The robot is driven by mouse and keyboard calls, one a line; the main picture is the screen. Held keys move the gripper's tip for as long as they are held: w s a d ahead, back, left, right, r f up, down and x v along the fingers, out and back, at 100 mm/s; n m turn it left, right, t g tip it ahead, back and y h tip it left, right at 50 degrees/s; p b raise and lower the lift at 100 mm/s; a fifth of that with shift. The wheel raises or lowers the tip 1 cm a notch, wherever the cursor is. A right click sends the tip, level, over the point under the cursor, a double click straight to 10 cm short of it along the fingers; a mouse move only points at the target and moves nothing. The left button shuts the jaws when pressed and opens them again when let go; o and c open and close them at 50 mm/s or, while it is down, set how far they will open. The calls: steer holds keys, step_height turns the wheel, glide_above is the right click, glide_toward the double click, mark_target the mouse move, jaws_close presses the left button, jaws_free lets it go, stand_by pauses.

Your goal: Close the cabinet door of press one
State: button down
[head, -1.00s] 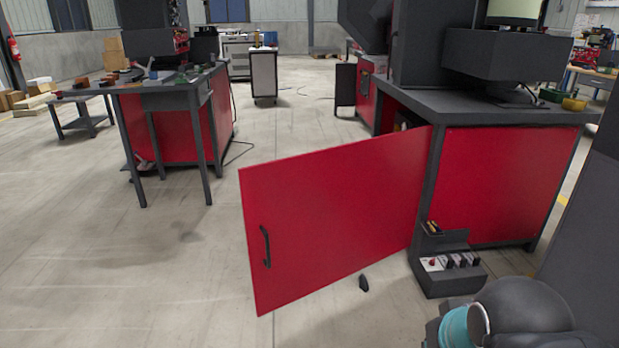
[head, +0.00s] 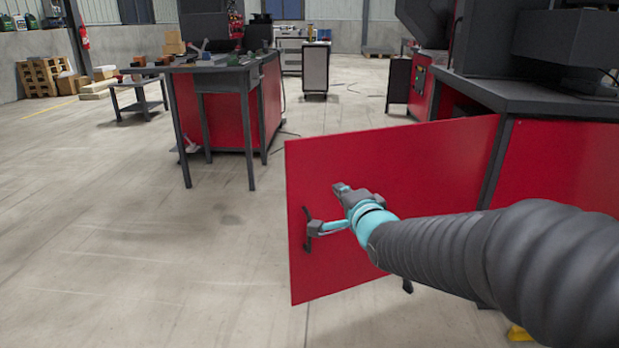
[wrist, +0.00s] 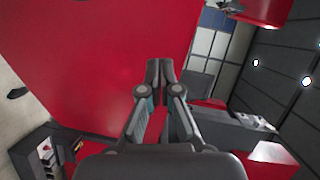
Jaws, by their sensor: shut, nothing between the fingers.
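The red cabinet door (head: 425,160) of the press at right stands wide open, swung out to the left from the cabinet's front edge. Its black handle (head: 307,213) is near the free left edge, partly hidden by a part of my wrist. My gripper (head: 341,187) is in front of the door's outer face, right of the handle. In the wrist view my gripper (wrist: 160,70) is shut and empty, its fingertips pointing at the red door (wrist: 100,45). I cannot tell whether they touch it.
The press cabinet's dark worktop (head: 530,98) is at right. A workbench with a dark top (head: 210,66) stands at back left. Open concrete floor (head: 130,230) lies left of the door. The wrist view shows a black control box (wrist: 40,150) at lower left.

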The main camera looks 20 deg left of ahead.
steer(key=a+f+m+y, duration=0.1)
steer(key=a+y, duration=0.1)
steer(key=a, duration=0.4)
glide_toward(293, 163)
steer(key=x, duration=0.7)
steer(key=shift+w+b, duration=0.15)
steer(key=shift+b, duration=0.25)
steer(key=shift+w+a, duration=0.1)
